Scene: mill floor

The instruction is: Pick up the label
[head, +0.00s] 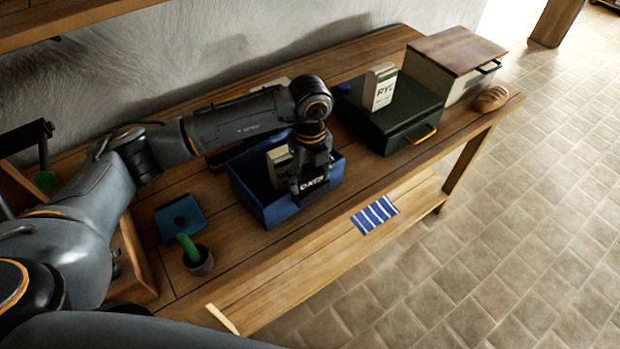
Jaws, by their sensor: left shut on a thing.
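The label (313,183) is a small dark plate with white lettering that reads OATS. It is at the tips of my left gripper (310,174), which is shut on it and points down. The gripper and label are at the front right part of a blue crate (262,205). I cannot tell whether the label touches the crate wall. A pale packet (278,166) stands in the crate, partly hidden by the gripper. My right gripper is not in view.
Right of the crate is a dark green box (394,139) with a RYE packet (379,90) on it. A wooden-lidded bin (458,50) and bread loaf (490,99) are beyond.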

